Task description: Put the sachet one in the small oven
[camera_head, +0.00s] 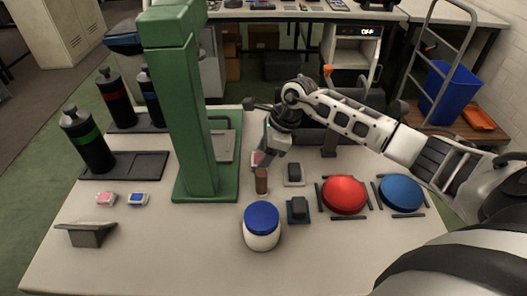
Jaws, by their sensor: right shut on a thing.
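My right gripper (260,154) reaches in from the right over the middle of the table, pointing down. It is shut on a small pink-and-white sachet (257,159), mostly hidden by the fingers; its marking cannot be read. Another pink-and-white sachet (105,199) and a blue-and-white sachet (138,199) lie flat at the left of the table. The small oven (346,52), with an "OFF" display, is at the back bench; I cannot tell whether its door is open. My left gripper is not in view.
A tall green press (187,120) stands left of the gripper. A brown cylinder (262,181), a white jar with blue lid (262,226), a red button (344,194) and a blue button (401,192) are nearby. Dark bottles (89,145) stand at left.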

